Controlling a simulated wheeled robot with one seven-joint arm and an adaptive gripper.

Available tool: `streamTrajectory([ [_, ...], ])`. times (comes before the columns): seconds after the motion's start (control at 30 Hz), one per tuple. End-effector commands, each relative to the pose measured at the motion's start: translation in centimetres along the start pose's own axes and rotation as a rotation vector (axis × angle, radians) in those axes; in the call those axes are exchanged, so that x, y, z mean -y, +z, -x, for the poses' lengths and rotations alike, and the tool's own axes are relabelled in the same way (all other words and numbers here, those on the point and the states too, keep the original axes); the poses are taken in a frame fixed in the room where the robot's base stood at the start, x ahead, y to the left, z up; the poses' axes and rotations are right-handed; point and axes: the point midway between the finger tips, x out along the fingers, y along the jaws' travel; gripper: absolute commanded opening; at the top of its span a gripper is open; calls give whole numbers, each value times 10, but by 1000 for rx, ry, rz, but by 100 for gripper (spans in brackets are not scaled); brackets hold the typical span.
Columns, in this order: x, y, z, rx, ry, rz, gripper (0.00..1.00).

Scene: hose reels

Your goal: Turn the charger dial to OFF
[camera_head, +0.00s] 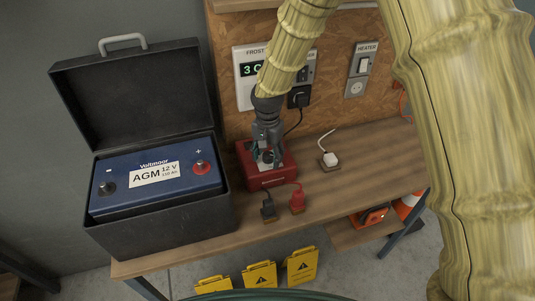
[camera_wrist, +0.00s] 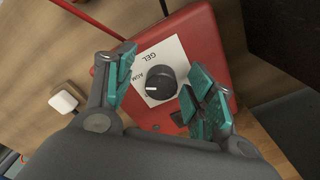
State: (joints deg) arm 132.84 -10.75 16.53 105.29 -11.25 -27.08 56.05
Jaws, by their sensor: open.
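The red charger (camera_head: 274,179) stands on the wooden bench, below my gripper (camera_head: 268,154), which covers much of its top in the head view. In the wrist view the charger (camera_wrist: 208,62) shows a white label with the words GEL and AGM. A black round dial (camera_wrist: 161,83) with a white pointer mark sits on that label. The mark points left in the picture, near AGM. An OFF word is not visible. My gripper (camera_wrist: 155,95) is open, with its teal finger pads on either side of the dial. I cannot tell whether they touch it.
A black box (camera_head: 160,235) with a blue AGM battery (camera_head: 155,178) stands left of the charger. A black clamp (camera_head: 268,210) and a red clamp (camera_head: 297,200) lie in front. A white plug (camera_head: 330,159) is to the right. The bench's right part is clear.

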Motion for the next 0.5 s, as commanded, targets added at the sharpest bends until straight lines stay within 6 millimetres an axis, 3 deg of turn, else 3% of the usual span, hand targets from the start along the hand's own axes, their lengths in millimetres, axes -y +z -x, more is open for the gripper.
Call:
streamTrajectory([
  [0.13, 2, -3, -4, 4, 1, 0, 54],
  [0.4, 2, -3, -3, 4, 1, 0, 8],
  [0.5, 2, -2, -3, 5, 2, 0, 8],
])
